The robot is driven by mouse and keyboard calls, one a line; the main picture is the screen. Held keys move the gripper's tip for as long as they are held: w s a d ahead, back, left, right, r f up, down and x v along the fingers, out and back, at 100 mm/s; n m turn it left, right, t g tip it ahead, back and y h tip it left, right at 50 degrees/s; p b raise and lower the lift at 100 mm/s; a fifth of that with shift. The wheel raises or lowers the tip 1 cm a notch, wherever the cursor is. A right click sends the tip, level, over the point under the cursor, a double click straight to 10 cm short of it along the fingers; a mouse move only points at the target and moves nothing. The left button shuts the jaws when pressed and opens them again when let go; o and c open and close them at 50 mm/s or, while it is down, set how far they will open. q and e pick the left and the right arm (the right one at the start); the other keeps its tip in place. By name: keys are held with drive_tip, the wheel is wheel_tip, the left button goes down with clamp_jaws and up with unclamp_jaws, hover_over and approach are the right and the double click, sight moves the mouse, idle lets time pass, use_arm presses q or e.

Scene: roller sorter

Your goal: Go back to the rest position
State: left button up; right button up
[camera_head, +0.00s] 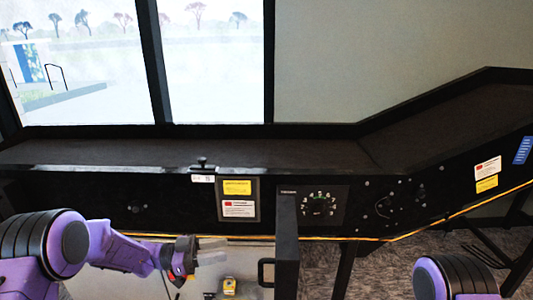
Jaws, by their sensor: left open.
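My left gripper (213,252) is open and points right, just below the front face of the black sorter frame (75,190). Nothing shows between its fingers. The purple left arm comes in from the lower left. Only a purple and black part of my right arm shows at the bottom right; its gripper is out of view. A small yellow object (229,286) sits low in the picture, below and right of my left gripper and apart from it.
A black upright panel (286,245) with a handle (266,272) stands right of my left gripper. The sorter's front carries a dial (318,206) and warning labels (238,188). Its top ledge (300,152) looks bare. Carpet (400,262) shows below at the right.

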use_arm(q)
drive_tip(key=a+f+n+t+y, duration=0.3)
drive_tip(key=f+n+t+y, duration=0.5)
drive_tip(key=f+n+t, duration=0.4)
drive_tip(key=s+a+f+n+g+y, duration=0.45)
drive_tip(key=s+f+y, duration=0.2)
drive_tip(key=s, duration=0.35)
drive_tip(key=s+a+f+n+g+y, duration=0.3)
drive_tip(key=s+a+f+n+y, duration=0.15)
drive_tip(key=s+f, duration=0.4)
drive_tip(key=s+a+n+g+y, duration=0.1)
drive_tip(key=s+g, duration=0.2)
drive_tip(key=s, duration=0.6)
drive_tip(key=s+a+g+y, duration=0.1)
drive_tip(key=s+g+y, duration=0.1)
drive_tip(key=s, duration=0.8)
wheel_tip(320, 180, up, 14)
drive_tip(key=w+p, duration=0.1)
drive_tip(key=p, duration=1.3)
drive_tip(key=shift+w+a+n+p, duration=0.15)
drive_tip(key=shift+w+n+p, duration=0.15)
drive_tip(key=shift+p, duration=0.1)
